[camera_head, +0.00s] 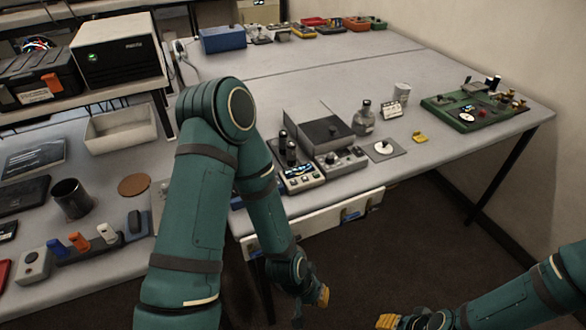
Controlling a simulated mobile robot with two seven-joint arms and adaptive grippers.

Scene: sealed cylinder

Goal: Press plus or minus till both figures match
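A small panel with a lit display (300,178) sits near the front edge of the grey table, with dark cylinders behind it. Its figures are too small to read, and I cannot make out plus or minus keys. A green board (445,112) at the table's right end also carries a small lit display and several knobs. My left gripper (322,297) hangs below the table's front edge, apart from the panel. My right gripper (388,321) is low at the bottom of the picture, also away from the table. Both show yellow-orange tips; whether they are open is unclear.
A dark grey box (325,128), a knob unit (341,160), a glass bottle (365,118) and a white dial (384,147) crowd around the panel. A yellow piece (419,137) lies to the right. My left arm covers part of the table's left side. The table's middle back is clear.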

